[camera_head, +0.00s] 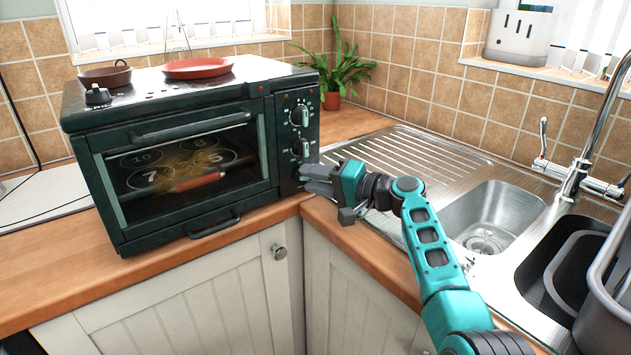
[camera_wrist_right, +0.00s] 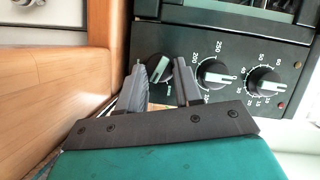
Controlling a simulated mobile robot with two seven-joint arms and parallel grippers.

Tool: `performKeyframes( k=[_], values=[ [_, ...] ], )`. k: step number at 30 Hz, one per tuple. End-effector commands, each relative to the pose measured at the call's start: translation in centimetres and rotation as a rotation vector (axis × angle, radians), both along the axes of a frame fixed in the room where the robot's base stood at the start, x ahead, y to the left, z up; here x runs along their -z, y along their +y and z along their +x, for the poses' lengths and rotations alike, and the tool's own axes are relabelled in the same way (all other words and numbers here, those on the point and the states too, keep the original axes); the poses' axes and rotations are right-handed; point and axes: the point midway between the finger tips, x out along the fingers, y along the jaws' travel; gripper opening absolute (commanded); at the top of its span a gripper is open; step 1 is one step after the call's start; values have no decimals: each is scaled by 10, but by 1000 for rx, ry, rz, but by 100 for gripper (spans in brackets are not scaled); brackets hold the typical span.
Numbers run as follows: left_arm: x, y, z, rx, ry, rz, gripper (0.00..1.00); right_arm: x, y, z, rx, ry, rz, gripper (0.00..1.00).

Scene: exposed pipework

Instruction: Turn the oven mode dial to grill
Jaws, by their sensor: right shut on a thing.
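The dark green oven (camera_head: 190,150) stands on the wooden counter, with its control dials down the right side of its front. The mode dial (camera_wrist_right: 158,66) is the leftmost dial in the wrist view and the lowest on the panel; my fingers partly cover it and its marks are hard to read. My right gripper (camera_head: 308,180) reaches the lower dial from the right. In the wrist view its two fingers (camera_wrist_right: 161,84) stand on either side of the mode dial, shut on it. My left gripper is not in view.
The numbered middle dial (camera_wrist_right: 214,74) and end dial (camera_wrist_right: 262,80) sit close beside the fingers. A potted plant (camera_head: 340,75) stands behind. The steel sink (camera_head: 490,215) lies right of my arm.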

Motion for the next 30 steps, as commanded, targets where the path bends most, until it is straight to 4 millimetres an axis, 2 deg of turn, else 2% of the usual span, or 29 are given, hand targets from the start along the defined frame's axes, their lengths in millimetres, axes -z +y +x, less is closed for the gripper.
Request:
performKeyframes(
  k=[11,12,19,26,30],
  values=[
    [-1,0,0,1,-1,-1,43,-2,0,1,1,-1,3,4],
    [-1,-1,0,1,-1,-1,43,-2,0,1,1,-1,3,38],
    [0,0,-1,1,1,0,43,-1,0,0,1,0,2,60],
    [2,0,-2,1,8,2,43,-1,0,0,1,0,2,60],
    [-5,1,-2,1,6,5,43,-4,-7,-4,2,1,2,60]
  ],
)
